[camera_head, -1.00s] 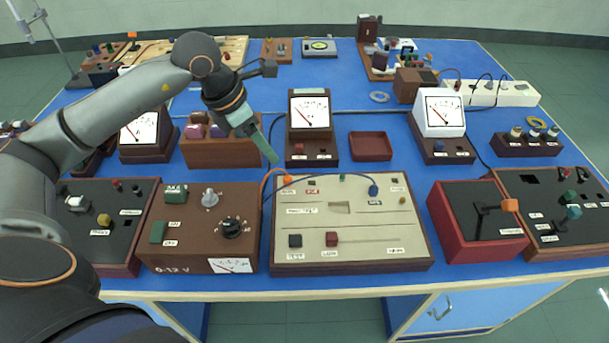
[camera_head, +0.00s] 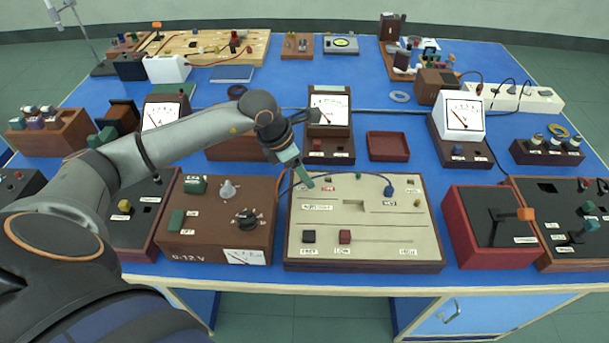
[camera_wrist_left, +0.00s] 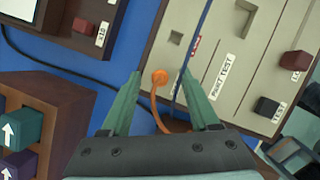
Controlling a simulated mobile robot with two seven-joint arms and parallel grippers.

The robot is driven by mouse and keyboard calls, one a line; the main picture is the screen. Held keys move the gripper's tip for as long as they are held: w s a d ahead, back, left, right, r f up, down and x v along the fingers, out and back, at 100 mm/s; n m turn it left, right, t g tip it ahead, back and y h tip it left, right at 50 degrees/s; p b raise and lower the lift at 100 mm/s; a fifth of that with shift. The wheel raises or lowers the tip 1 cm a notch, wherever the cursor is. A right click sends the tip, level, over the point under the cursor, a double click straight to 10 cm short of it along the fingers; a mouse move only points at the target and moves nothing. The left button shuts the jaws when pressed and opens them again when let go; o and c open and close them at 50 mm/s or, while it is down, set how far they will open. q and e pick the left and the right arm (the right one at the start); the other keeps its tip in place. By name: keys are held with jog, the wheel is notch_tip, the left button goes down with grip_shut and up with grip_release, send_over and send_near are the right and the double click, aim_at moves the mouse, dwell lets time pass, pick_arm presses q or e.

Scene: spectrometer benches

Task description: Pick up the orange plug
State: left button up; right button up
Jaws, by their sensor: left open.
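The orange plug (camera_wrist_left: 158,77) shows in the left wrist view as a round orange head with an orange cable curving down from it, at the edge of the beige panel (camera_wrist_left: 228,70). My left gripper (camera_wrist_left: 160,86) is open, with one green finger on each side of the plug in that picture. I cannot tell how far the fingertips are above it. In the head view my left gripper (camera_head: 307,184) is over the upper left corner of the beige panel (camera_head: 365,226), and it hides the plug's head. My right gripper is not in view.
A brown power supply box (camera_head: 212,238) stands left of the panel. A meter (camera_head: 328,118) and an empty red-brown tray (camera_head: 388,146) stand behind it. A blue plug (camera_head: 388,190) with a dark cable is on the panel. A red switch box (camera_head: 490,230) stands at right.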

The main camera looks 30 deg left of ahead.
pick_arm(q)
jog(key=shift+c, duration=0.4)
grip_shut()
